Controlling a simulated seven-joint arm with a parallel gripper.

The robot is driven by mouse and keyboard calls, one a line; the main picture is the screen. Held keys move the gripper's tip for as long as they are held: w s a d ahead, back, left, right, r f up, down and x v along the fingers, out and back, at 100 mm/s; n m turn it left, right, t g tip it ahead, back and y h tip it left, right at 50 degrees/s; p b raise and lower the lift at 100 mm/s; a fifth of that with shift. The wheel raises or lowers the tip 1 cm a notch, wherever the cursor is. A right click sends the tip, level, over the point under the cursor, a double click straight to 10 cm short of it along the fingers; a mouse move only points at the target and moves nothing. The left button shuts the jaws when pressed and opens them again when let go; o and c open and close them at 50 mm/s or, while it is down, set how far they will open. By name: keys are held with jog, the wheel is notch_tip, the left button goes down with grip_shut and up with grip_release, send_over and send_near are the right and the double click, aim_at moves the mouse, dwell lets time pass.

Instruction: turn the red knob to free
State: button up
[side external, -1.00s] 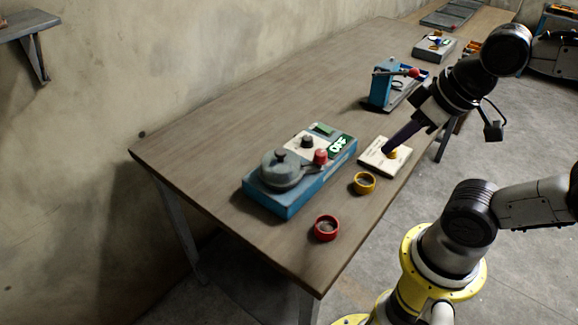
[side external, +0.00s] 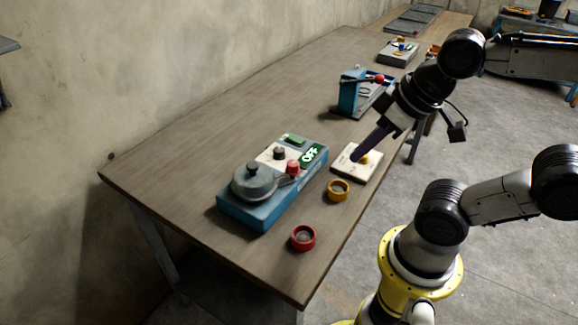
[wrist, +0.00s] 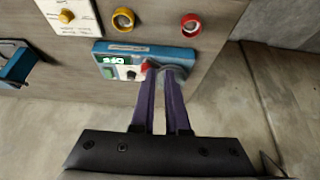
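The red knob (side external: 292,167) stands on top of a blue box (side external: 256,217), beside a grey round lidded part (side external: 252,182) and near a green sign reading OFF (side external: 311,154). In the wrist view the red knob (wrist: 146,67) shows just at the left fingertip, partly covered. My gripper (wrist: 161,72) has two purple fingers with a narrow gap between them and nothing held. In the side view my gripper (side external: 357,157) points down-left, its tips overlapping a white plate (side external: 345,171) in the picture. It appears apart from the knob; its exact height is unclear.
A yellow ring (side external: 339,190) and a red ring (side external: 303,238) sit near the table's front edge. A yellow knob (side external: 364,159) is on the white plate. A blue stand with a red-ended lever (side external: 349,96) stands farther back. The left of the table (side external: 190,150) is clear.

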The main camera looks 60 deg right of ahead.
jog(key=shift+o, duration=1.2)
jog(key=shift+s+f+m, duration=0.1)
jog(key=shift+m, duration=0.2)
jog(key=shift+o, duration=1.2)
jog(key=shift+r+m, duration=0.35)
jog(key=shift+m, duration=0.05)
jog(key=o, duration=0.3)
jog(key=w+r+m, duration=0.2)
jog(key=r, duration=0.1)
jog(key=shift+d+g, duration=0.1)
jog(key=shift+g, duration=0.3)
jog(key=m+g, duration=0.5)
jog(key=m, duration=0.1)
send_over(293, 163)
jog(key=f, duration=0.1)
notch_tip(293, 163, down, 15)
jog(key=shift+r, duration=0.2)
